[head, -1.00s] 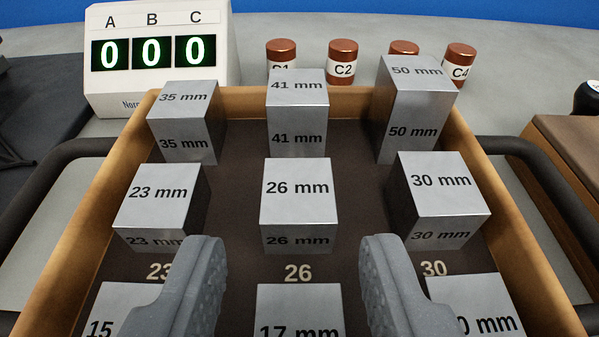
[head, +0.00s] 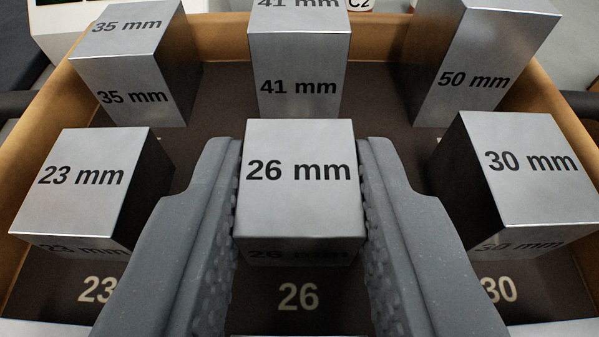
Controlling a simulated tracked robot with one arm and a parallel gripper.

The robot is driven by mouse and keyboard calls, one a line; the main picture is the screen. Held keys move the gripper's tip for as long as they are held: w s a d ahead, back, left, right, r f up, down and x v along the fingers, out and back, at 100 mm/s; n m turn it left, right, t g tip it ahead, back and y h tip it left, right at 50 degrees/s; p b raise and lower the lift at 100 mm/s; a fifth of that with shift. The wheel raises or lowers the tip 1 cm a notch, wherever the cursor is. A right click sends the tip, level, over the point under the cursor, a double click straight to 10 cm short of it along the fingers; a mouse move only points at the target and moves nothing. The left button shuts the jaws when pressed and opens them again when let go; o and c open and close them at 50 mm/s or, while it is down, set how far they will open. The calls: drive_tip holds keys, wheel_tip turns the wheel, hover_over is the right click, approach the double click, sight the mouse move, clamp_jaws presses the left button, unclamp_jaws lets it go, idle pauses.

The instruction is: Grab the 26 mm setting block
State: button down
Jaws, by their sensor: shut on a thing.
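The 26 mm setting block (head: 300,205) is a silver metal block with its label on the top and front faces. It sits in the middle of the tray (head: 215,90), behind the printed number 26 on the tray floor. My gripper (head: 300,170) is shut on it, one grey finger against its left side and one against its right side. The block's side faces are hidden by the fingers. I cannot tell any gap under the block.
The 23 mm block (head: 85,185) stands left of my gripper and the 30 mm block (head: 535,170) right. Behind are the 35 mm (head: 130,65), 41 mm (head: 298,60) and 50 mm (head: 485,50) blocks. Dark tray floor shows between them.

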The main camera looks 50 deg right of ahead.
sight(311, 237)
drive_tip(key=shift+r, duration=0.1)
drive_tip(key=shift+r+p, duration=0.7)
drive_tip(key=shift+r, duration=0.85)
drive_tip(key=shift+s+r, duration=0.2)
drive_tip(key=shift+r, duration=0.1)
drive_tip(key=s+a+b, duration=0.2)
drive_tip(key=s, duration=0.5)
drive_tip(key=s+a+r+b, duration=0.1)
drive_tip(key=s+a+b, duration=0.2)
drive_tip(key=s, duration=0.4)
drive_tip(key=shift+s, duration=0.4)
